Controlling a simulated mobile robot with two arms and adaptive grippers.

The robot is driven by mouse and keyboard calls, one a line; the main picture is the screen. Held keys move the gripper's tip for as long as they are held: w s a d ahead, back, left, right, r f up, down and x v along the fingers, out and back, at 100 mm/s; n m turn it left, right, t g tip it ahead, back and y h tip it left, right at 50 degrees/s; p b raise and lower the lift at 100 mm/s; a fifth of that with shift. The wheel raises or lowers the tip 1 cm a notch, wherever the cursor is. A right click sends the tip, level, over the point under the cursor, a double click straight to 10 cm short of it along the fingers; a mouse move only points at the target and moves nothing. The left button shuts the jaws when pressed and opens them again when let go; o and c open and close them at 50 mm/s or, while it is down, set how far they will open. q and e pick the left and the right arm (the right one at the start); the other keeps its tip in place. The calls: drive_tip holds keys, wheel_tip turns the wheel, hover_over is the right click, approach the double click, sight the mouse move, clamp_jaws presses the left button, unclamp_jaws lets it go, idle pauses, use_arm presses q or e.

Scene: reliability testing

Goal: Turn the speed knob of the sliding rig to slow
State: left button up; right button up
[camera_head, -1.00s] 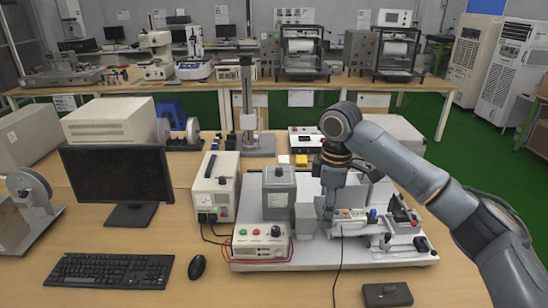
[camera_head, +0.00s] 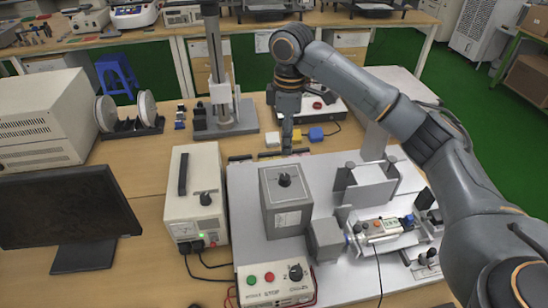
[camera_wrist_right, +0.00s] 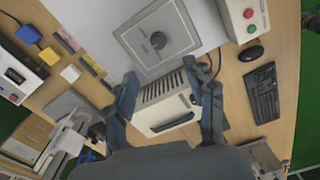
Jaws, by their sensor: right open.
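The sliding rig stands on a white base plate (camera_head: 345,277). On it is a grey box with a black knob (camera_head: 285,180) on its top; that knob also shows in the right wrist view (camera_wrist_right: 158,40). At the front is a white control box (camera_head: 262,290) with a green button, a red button and a black knob (camera_head: 296,272). Any knob markings are too small to read. My right gripper (camera_head: 288,148) points down behind the grey box, apart from both knobs. In the wrist view its fingers (camera_wrist_right: 168,82) are spread and empty. My left gripper is out of view.
A white power unit (camera_head: 196,205) stands left of the rig, with cables at its front. A monitor (camera_head: 65,210) is farther left. Small white, yellow and blue blocks (camera_head: 316,134) lie behind the plate. A column stand (camera_head: 220,100) is at the back.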

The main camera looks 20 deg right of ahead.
sight(285, 177)
drive_tip(key=f+p, duration=0.3)
drive_tip(key=f, duration=0.9)
drive_tip(key=shift+w, duration=0.2)
drive_tip(key=shift+f, duration=0.85)
drive_tip(key=shift+c, duration=0.4)
clamp_jaws()
